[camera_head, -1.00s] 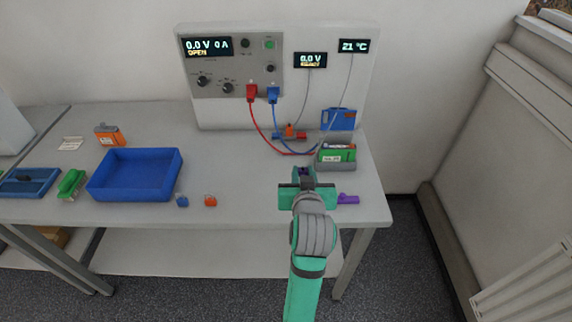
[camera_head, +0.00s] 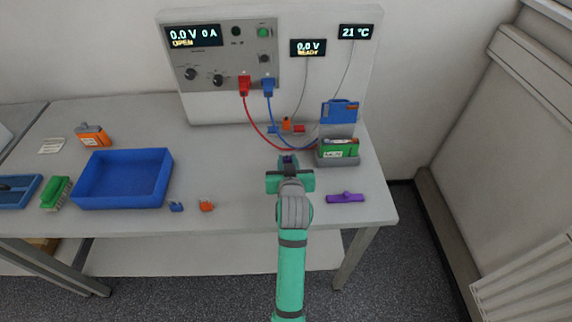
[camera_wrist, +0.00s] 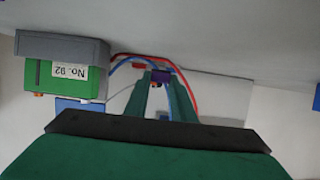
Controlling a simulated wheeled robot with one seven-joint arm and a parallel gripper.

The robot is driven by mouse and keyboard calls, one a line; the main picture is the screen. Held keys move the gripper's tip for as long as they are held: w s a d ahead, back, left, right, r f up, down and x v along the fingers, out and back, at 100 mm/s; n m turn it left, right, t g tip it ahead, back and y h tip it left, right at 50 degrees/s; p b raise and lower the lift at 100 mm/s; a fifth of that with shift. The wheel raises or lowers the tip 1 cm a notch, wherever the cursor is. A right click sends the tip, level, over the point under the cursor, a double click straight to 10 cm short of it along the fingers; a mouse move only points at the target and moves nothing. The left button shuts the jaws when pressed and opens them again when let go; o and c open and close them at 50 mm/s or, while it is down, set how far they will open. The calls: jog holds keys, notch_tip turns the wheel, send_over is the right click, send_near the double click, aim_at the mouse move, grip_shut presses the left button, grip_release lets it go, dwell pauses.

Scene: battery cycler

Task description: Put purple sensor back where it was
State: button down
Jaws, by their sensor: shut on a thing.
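My gripper (camera_head: 288,166) is shut on a small dark purple piece (camera_wrist: 162,76), which I take to be the purple sensor. In the wrist view the piece shows between the fingertips. My gripper is held over the table, left of the grey cradle. A longer bright purple piece (camera_head: 345,197) with a small raised part lies on the table near the front right, apart from my gripper. The grey cradle (camera_head: 338,161) holds a green battery (camera_head: 341,147) marked No. 92; both also show in the wrist view.
Red and blue cables run from the cycler panel (camera_head: 222,60) to the cradle area, behind my gripper. A blue block (camera_head: 340,111) stands behind the cradle. A blue tray (camera_head: 122,180) and small blue and orange clips (camera_head: 206,205) are to the left.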

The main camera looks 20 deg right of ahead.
notch_tip(320, 180, down, 3)
jog(key=shift+w+r, duration=0.1)
jog(key=shift+r, duration=0.1)
jog(key=shift+f, duration=0.3)
jog(key=shift+s+f, duration=0.2)
jog(key=shift+f, duration=0.65)
jog(key=c, duration=1.5)
grip_release()
jog(key=shift+f, duration=0.1)
jog(key=shift+r, duration=0.3)
jog(key=v, duration=0.6)
jog(key=r+v, duration=0.1)
jog(key=v, duration=0.5)
jog(key=shift+w+r, duration=0.15)
jog(key=shift+r, duration=0.05)
